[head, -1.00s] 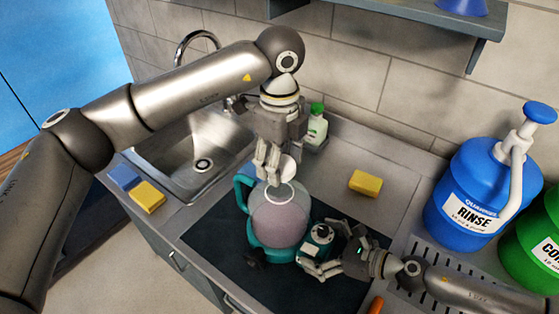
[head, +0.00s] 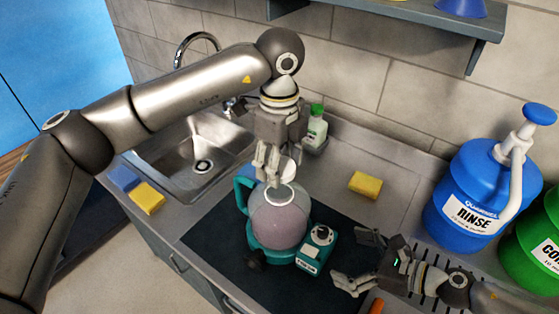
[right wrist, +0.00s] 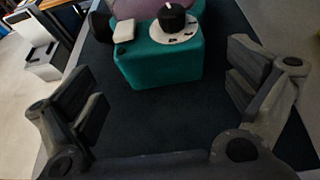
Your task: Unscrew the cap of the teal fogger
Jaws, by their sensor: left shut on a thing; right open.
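The teal fogger (head: 272,250) stands upright on the dark mat, with a clear domed tank (head: 278,220) and a white ring (head: 280,196) on top. Its teal control box with a black dial (head: 321,235) faces right; it also shows in the right wrist view (right wrist: 160,62). My left gripper (head: 274,172) points down over the tank, shut on the round white cap (head: 288,167). The cap appears above the ring; its far side is hidden by the fingers. My right gripper (head: 353,262) is open and empty, right of the control box and apart from it.
A yellow sponge (head: 365,185) and a green-capped bottle (head: 316,128) stand behind the mat (head: 215,245). The sink (head: 185,165) is at left, with blue and yellow sponges in front. A blue rinse jug (head: 470,195) and a green jug (head: 535,240) stand at right.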

